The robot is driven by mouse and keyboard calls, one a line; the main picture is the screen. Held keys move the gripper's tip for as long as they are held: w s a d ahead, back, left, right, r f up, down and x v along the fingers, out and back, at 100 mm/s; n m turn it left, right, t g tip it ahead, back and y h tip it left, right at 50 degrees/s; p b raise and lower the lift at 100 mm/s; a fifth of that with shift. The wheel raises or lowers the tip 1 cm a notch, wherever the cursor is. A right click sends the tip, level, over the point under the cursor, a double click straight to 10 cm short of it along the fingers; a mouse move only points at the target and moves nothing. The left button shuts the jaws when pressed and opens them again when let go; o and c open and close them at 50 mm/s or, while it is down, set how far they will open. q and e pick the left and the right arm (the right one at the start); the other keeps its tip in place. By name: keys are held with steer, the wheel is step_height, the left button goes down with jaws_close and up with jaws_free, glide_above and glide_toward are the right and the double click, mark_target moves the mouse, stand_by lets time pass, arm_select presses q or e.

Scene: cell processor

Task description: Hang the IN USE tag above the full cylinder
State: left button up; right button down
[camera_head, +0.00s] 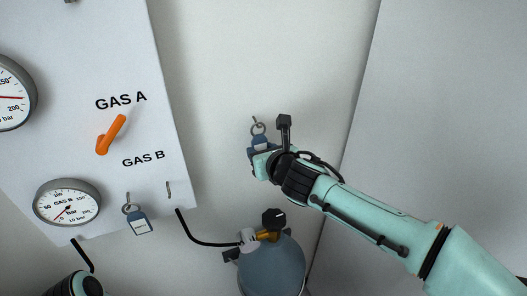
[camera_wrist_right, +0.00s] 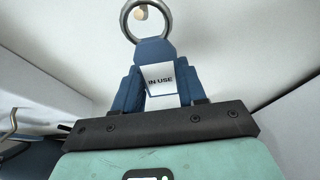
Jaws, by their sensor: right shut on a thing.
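My right gripper (camera_head: 259,150) is shut on the blue IN USE tag, in front of the back wall. In the right wrist view the tag's white label (camera_wrist_right: 162,82) sits between the two blue fingers, with its metal ring (camera_wrist_right: 146,18) above. The ring is at a small wall hook (camera_head: 255,119); the hook's round end shows inside the ring in the wrist view, but I cannot tell whether the ring rests on it. Below stands a grey-blue cylinder (camera_head: 270,268) with a black knob and brass valve. My left gripper's fingers are not in view.
The white panel carries a GAS A gauge (camera_head: 12,96), a GAS B gauge (camera_head: 67,204) and an orange lever (camera_head: 110,135). Another blue tag (camera_head: 138,222) hangs on a panel hook; the hook (camera_head: 169,190) beside it is bare. A black hose (camera_head: 205,242) runs to the cylinder.

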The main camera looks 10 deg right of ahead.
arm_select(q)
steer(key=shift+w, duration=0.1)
arm_select(e)
steer(key=shift+w, duration=0.15)
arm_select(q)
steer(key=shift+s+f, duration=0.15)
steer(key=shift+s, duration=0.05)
arm_select(e)
steer(key=shift+f, duration=0.25)
steer(key=shift+c, duration=0.4)
jaws_free()
steer(key=shift+r, duration=0.1)
arm_select(q)
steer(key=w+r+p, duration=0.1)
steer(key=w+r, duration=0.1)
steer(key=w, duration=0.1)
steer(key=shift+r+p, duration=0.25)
steer(key=shift+p, duration=0.05)
arm_select(e)
steer(key=v, duration=0.7)
